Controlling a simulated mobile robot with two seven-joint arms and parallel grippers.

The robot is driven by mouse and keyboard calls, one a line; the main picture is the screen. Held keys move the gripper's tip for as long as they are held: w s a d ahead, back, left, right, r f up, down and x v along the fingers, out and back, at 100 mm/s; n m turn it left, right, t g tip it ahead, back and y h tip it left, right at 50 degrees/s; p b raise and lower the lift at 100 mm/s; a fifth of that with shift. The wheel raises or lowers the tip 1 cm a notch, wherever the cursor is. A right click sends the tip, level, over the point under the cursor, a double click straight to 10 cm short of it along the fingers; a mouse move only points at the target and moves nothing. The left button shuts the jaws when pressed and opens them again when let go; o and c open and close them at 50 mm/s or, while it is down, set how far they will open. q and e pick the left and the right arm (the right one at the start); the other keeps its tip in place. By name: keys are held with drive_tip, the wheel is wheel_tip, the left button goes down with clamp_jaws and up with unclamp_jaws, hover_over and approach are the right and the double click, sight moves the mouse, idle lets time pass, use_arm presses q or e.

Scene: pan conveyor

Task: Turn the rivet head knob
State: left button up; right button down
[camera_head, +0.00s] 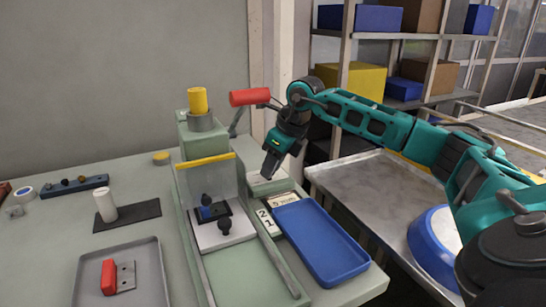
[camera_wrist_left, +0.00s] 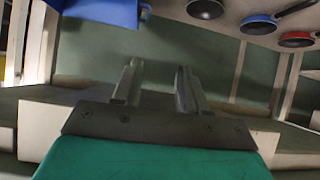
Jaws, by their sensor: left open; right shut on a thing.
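A green press (camera_head: 206,142) stands on the bench with a yellow cylindrical knob (camera_head: 197,100) on top. Black knobs sit on its slide, one at the front (camera_head: 224,226). I cannot tell which is the rivet head knob. A red-handled lever (camera_head: 250,97) sticks out at the press's upper right. My right gripper (camera_head: 270,168) points down right of the press, apart from the yellow knob. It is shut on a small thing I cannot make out. My left gripper (camera_wrist_left: 158,87) is open and empty in the left wrist view; it is outside the head view.
A blue tray (camera_head: 322,240) lies right of the press, beside number cards (camera_head: 266,222). A grey tray (camera_head: 145,262) with a red-handled part (camera_head: 109,277) is at front left. A white cylinder (camera_head: 105,205) stands on a dark mat. Pans (camera_wrist_left: 262,25) show in the left wrist view.

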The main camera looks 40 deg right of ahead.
drive_tip(key=m+h, duration=0.1)
drive_tip(key=m, duration=0.1)
drive_tip(key=m+p, duration=0.1)
drive_tip(key=m, duration=0.1)
drive_tip(key=shift+a+m+h, duration=0.2)
drive_tip(key=shift+m+h, duration=0.2)
drive_tip(key=shift+m+p, duration=0.3)
drive_tip(key=shift+m, duration=0.1)
drive_tip(key=c, duration=0.8)
unclamp_jaws()
drive_tip(key=shift+c, duration=0.2)
drive_tip(key=shift+r, duration=0.15)
drive_tip(key=p+v, duration=0.2)
drive_tip(key=v, duration=1)
drive_tip(key=shift+s+a+r, duration=0.25)
drive_tip(key=shift+s, duration=0.05)
